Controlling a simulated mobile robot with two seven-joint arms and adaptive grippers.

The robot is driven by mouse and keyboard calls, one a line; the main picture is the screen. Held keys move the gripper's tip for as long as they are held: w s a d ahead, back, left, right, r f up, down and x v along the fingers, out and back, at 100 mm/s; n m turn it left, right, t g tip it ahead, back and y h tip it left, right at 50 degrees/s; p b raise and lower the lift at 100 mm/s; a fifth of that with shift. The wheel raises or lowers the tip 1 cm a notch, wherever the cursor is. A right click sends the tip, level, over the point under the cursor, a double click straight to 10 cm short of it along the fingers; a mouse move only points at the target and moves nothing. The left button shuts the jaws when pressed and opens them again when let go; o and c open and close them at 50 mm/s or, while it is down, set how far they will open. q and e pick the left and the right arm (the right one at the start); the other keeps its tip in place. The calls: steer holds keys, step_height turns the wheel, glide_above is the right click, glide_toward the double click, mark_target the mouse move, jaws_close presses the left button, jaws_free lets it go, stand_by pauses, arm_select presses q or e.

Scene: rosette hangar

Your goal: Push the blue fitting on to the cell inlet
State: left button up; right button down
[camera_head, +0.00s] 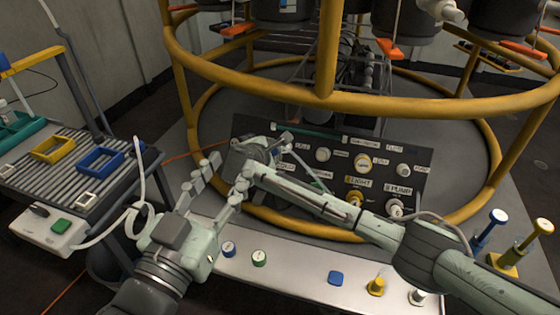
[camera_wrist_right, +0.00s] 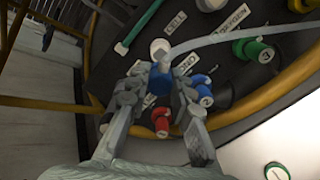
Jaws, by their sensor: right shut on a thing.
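The blue fitting (camera_wrist_right: 160,82) sits between the fingers of my right gripper (camera_wrist_right: 158,92), which is shut on it. A pale hose runs from the fitting off to the right in the right wrist view. A round white port (camera_wrist_right: 159,48), beside a label that seems to read CELL, lies right in front of the fitting. I cannot tell whether the two touch. In the head view my right gripper (camera_head: 266,147) is at the panel's upper left and hides the fitting and port. My left gripper (camera_head: 230,164) is open and empty, just left of the right one.
The dark panel (camera_head: 420,158) carries several knobs and labels. A red connector (camera_wrist_right: 161,122), another blue connector (camera_wrist_right: 203,91) and a green one (camera_wrist_right: 254,48) are close by. A yellow ring frame (camera_head: 480,205) surrounds the panel. A ribbed side table (camera_head: 70,178) stands at left.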

steer(key=shift+x, duration=2.6)
steer(key=shift+p, duration=0.7)
steer(key=shift+f, duration=0.1)
steer(key=shift+w+d+f+b, duration=0.15)
steer(key=shift+w+b, duration=0.1)
steer(key=shift+b, duration=0.05)
steer(key=shift+w, duration=0.1)
stand_by(0.5)
steer(key=c, duration=1.3)
jaws_free()
